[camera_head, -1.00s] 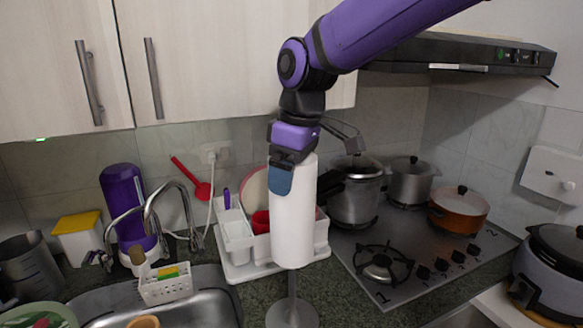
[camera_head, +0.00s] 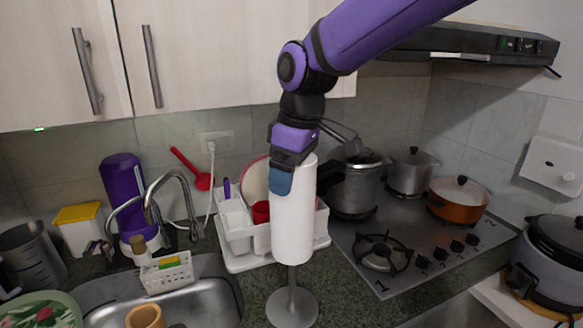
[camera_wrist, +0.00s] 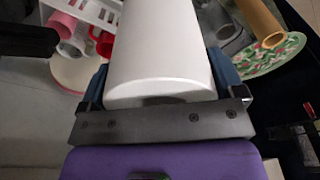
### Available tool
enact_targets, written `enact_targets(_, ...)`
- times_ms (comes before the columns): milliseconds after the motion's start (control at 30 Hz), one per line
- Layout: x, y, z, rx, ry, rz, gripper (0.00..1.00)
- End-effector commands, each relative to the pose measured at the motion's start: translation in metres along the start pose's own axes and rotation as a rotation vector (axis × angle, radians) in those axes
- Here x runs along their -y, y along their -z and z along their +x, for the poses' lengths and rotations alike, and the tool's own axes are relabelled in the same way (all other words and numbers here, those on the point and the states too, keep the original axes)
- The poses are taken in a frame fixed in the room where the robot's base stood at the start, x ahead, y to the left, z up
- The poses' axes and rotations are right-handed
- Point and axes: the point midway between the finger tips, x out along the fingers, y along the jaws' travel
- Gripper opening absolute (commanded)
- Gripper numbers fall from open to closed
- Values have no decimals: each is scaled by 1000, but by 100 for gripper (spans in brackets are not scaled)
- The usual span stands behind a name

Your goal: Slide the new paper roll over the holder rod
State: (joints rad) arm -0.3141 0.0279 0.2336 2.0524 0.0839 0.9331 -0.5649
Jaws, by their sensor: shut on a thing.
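The white paper roll (camera_head: 293,215) is upright in the head view, held near its top by my gripper (camera_head: 282,178). My gripper is shut on it, with one blue finger showing on the near side. In the wrist view the roll (camera_wrist: 162,50) lies between the two blue fingers of my gripper (camera_wrist: 163,88). The holder (camera_head: 292,307) has a round grey base on the counter. A short piece of its rod shows between the base and the roll's lower end. The roll appears in line above the rod; whether the rod is inside the roll is hidden.
A white dish rack (camera_head: 240,262) with cups and plates stands just behind the roll. The sink (camera_head: 205,295) is at left and the gas stove (camera_head: 420,240) at right. Upper cabinets (camera_head: 200,50) hang behind the arm.

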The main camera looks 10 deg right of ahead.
Motion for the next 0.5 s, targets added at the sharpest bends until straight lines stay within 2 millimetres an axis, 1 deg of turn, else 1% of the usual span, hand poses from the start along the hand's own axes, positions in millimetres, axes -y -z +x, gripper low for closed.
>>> enact_targets(500, 0, -2, 11, 0, 0, 0, 49)
